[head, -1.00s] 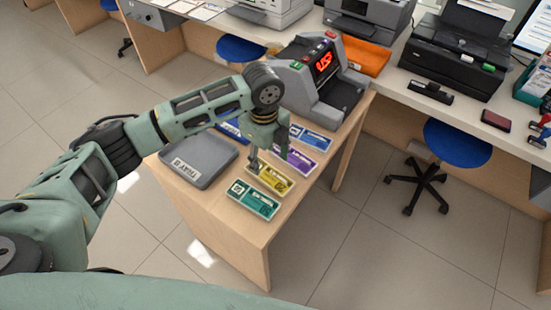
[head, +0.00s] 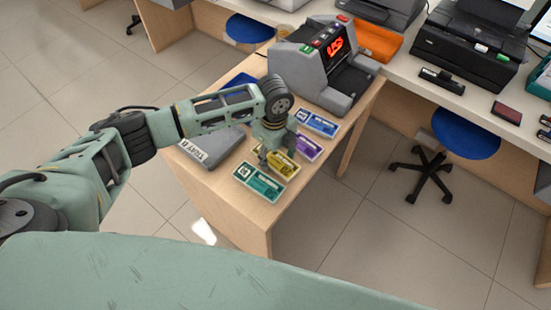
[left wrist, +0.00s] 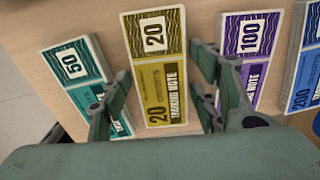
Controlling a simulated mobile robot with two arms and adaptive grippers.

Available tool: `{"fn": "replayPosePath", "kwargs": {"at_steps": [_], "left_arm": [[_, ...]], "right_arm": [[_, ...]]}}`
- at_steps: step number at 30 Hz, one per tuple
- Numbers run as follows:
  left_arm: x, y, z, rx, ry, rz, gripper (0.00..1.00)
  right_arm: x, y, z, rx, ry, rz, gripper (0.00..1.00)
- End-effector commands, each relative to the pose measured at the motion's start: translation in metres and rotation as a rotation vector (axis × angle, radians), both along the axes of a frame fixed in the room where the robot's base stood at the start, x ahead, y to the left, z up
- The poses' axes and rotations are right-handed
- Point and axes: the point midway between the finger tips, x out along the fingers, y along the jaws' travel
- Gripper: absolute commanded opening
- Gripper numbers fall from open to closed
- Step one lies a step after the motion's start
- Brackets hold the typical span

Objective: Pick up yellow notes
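The yellow notes (head: 284,167) lie flat on the wooden side table, between the teal notes (head: 259,182) and the purple notes (head: 308,148). My left gripper (head: 277,153) is over the far end of the yellow notes and partly covers them. In the left wrist view, the yellow stack (left wrist: 158,95) is marked 20. The two fingers of the left gripper (left wrist: 163,75) are spread apart, one on each side of it, with nothing held. I cannot tell how far above the table the fingertips are. My right gripper is in neither view.
Blue notes (head: 318,123) lie beyond the purple ones. A grey labelled tray (head: 222,143) is left of the notes, and a grey counting machine (head: 318,65) stands at the table's back. A blue stool (head: 466,132) stands to the right, with clear floor in front.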

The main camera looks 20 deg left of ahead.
Motion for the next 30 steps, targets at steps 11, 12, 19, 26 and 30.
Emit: {"fn": "replayPosePath", "kwargs": {"at_steps": [11,12,19,26,30], "left_arm": [[0.0,0.0,0.0,0.0,0.0,0.0,0.24],[0.0,0.0,0.0,0.0,0.0,0.0,0.21],[0.0,0.0,0.001,0.0,-0.001,0.0,0.2],[0.001,0.0,0.016,-0.003,-0.003,0.0,0.2],[0.002,0.0,0.04,-0.002,-0.005,0.0,0.2]], "right_arm": [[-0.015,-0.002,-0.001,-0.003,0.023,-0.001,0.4],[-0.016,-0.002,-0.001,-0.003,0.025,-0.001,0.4],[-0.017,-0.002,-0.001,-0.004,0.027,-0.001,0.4],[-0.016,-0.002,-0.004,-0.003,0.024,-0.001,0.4],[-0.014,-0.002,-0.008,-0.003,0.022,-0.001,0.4]]}}
